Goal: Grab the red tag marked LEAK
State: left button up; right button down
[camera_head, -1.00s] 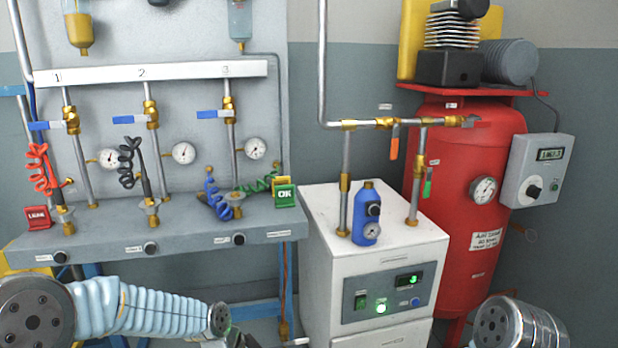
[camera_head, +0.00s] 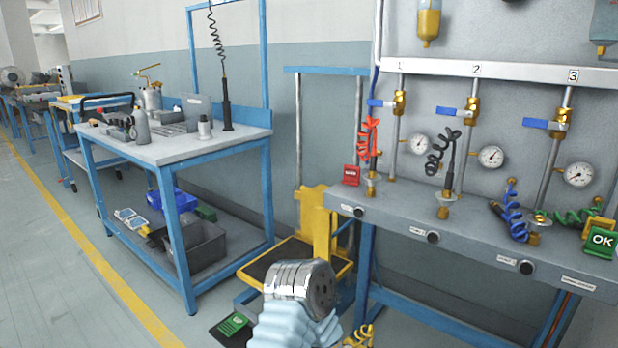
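The small red tag (camera_head: 351,175) stands at the left end of the grey shelf of the bench (camera_head: 470,235), beside the red coiled hose (camera_head: 367,145). Its lettering is too small to read now. A green tag marked OK (camera_head: 600,238) stands at the right end of the same shelf. Part of my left arm shows at the bottom middle, below and in front of the shelf, apart from the red tag. Neither of my grippers is in view.
Gauges (camera_head: 491,156), blue-handled valves (camera_head: 545,124) and black (camera_head: 440,150) and blue (camera_head: 513,215) coiled hoses crowd the bench. A yellow cart (camera_head: 318,222) stands left of it. A blue-framed worktable (camera_head: 170,148) stands further left. Open floor lies at the far left.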

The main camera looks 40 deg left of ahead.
aim_at(350, 173)
jog(key=u, duration=1)
